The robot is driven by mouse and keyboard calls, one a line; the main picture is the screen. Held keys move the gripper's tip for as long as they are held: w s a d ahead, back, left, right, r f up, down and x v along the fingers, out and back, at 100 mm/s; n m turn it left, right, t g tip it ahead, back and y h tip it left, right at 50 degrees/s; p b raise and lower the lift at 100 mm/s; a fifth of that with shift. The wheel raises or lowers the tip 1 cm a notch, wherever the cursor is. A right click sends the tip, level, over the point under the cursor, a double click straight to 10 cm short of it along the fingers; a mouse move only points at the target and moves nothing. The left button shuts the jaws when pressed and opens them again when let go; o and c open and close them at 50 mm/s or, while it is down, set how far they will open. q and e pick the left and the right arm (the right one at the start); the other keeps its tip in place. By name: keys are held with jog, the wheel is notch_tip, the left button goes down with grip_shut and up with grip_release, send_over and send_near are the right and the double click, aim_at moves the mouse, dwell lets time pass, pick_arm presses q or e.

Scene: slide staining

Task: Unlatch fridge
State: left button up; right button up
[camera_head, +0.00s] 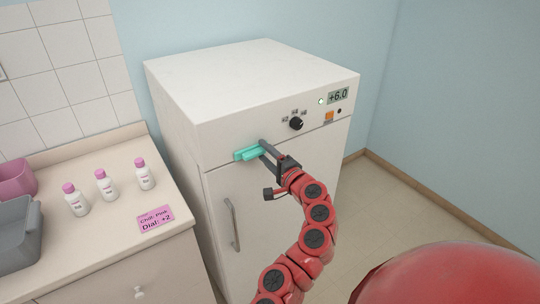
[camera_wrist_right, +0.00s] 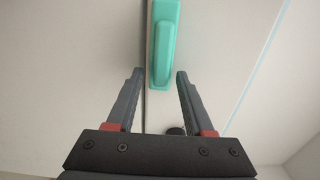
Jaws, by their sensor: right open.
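The white fridge (camera_head: 200,90) stands against the blue wall with its door shut. A teal latch (camera_head: 245,154) sits across the seam at the top left of the door; it also shows in the right wrist view (camera_wrist_right: 164,45). A grey vertical door handle (camera_head: 232,222) is below it. My right gripper (camera_head: 262,150) is at the latch's right end. In the wrist view my right gripper (camera_wrist_right: 158,78) is open, with its fingers on either side of the latch's near end and nothing clearly held. Whether the fingers touch the latch cannot be told. My left gripper is not in view.
The fridge has a black dial (camera_head: 296,123) and a display (camera_head: 338,95) reading +6.0. A counter (camera_head: 95,245) at left holds several pink-capped bottles, a pink note (camera_head: 156,219) reading "Dial: +2", a grey tray (camera_head: 18,235) and a pink container (camera_head: 14,179). Floor at right is clear.

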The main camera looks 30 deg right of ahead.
aim_at(265, 153)
jog(key=shift+s, duration=0.55)
jog(key=s+b, duration=0.1)
jog(key=s, duration=0.3)
jog(key=shift+f, duration=0.1)
jog(key=s+p, duration=0.7)
jog(key=s, duration=0.5)
jog(key=shift+s, duration=0.15)
